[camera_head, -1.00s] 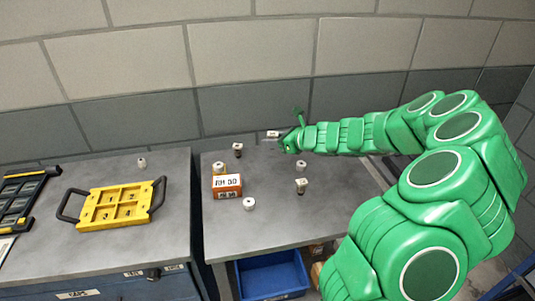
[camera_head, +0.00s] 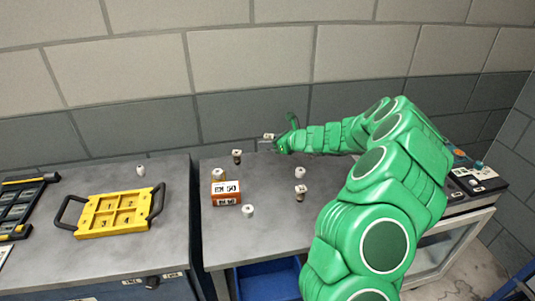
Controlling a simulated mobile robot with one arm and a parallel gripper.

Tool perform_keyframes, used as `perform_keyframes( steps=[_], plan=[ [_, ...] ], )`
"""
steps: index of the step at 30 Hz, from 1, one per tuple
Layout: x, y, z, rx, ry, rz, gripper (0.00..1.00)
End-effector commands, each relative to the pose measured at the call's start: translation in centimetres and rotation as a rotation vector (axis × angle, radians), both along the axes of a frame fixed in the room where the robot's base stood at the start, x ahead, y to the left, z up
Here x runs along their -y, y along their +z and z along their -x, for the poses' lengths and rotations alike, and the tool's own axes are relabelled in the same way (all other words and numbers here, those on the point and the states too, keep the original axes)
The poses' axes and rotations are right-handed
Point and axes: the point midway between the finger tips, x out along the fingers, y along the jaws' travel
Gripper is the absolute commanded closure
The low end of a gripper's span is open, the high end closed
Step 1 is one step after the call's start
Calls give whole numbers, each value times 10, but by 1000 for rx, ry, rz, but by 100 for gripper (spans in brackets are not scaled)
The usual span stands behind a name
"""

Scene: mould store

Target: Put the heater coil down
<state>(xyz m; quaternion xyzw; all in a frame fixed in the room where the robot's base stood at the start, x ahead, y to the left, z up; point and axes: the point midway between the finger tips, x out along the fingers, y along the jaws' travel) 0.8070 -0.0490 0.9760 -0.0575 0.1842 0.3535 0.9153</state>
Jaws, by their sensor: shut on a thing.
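My gripper (camera_head: 277,143) is at the back of the grey table (camera_head: 230,246), near the wall. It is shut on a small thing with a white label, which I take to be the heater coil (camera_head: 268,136). The coil is small and partly hidden by the fingers. I cannot tell whether it touches the table top or hangs just above it. My green arm reaches in from the right and covers the table's right part.
Several small labelled parts stand on the table: a dark one (camera_head: 237,156), a white one (camera_head: 248,210) and another (camera_head: 300,192). An orange labelled box (camera_head: 226,192) is at the left. A yellow tray (camera_head: 114,212) lies on the left bench.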

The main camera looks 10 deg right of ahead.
Motion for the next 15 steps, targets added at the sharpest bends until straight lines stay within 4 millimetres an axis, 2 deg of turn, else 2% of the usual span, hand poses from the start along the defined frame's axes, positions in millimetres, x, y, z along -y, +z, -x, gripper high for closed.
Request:
perform_keyframes(
  steps=[3, 15],
  plan=[
    [2, -14, -10, -2, -3, 2, 95],
    [3, -45, -36, 0, -1, 3, 95]
  ],
)
